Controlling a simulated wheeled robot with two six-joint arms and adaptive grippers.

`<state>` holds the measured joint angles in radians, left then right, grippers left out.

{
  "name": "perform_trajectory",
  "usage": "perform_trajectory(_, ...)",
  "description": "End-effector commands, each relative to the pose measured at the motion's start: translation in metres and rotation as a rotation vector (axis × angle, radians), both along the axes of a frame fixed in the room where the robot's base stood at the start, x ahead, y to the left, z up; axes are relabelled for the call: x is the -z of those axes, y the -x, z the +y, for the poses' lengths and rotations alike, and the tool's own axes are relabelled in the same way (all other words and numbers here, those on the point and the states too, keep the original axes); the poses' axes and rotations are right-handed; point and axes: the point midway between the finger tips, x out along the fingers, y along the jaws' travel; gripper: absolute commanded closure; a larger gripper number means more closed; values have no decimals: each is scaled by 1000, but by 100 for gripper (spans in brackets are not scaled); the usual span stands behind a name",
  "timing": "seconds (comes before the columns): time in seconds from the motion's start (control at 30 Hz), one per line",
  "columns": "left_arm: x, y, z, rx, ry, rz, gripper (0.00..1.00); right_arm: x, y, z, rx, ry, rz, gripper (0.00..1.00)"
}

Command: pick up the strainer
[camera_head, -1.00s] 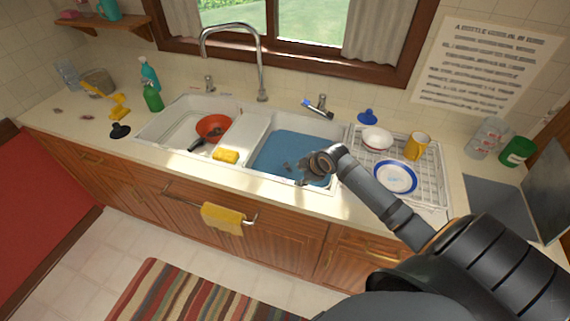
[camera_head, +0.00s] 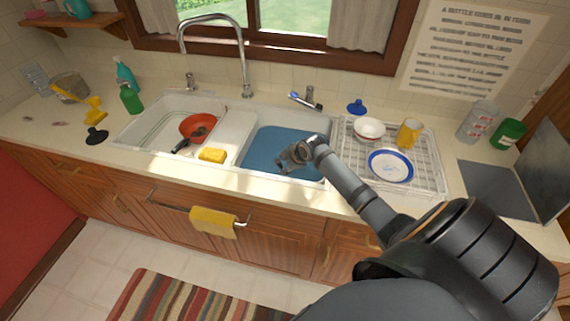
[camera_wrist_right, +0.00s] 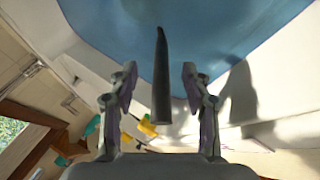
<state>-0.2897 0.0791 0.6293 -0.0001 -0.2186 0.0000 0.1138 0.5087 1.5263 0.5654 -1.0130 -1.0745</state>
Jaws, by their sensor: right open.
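I cannot make out a strainer for certain. My right gripper (camera_head: 287,160) is over the right sink basin (camera_head: 262,150), which has a blue inside. In the right wrist view, a long dark bar (camera_wrist_right: 162,85) shows between the two open fingers, with the blue basin beyond it. I cannot tell what it is or whether the fingers touch it. The left basin (camera_head: 150,130) holds a round red-orange dish (camera_head: 196,125) with a dark handle. My left gripper is out of view.
A yellow sponge (camera_head: 212,156) sits near the basin divider. A dish rack (camera_head: 432,180) at the right holds a bowl, a yellow mug (camera_head: 409,133) and a blue-rimmed plate (camera_head: 391,166). The tall faucet (camera_head: 244,70) stands behind the basins. A black plug-like thing (camera_head: 97,136) lies at left.

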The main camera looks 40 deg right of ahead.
Motion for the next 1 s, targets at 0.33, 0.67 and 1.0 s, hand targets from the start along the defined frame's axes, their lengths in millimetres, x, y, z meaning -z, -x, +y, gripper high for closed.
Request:
perform_trajectory(0.33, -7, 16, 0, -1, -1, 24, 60, 38, -25, 0, 3, -3, 0, 51)
perform_trajectory(0.67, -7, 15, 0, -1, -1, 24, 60, 43, -28, 0, 0, -1, 1, 54)
perform_trajectory(1.0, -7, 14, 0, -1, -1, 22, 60, 43, -27, 0, 0, -1, 1, 100)
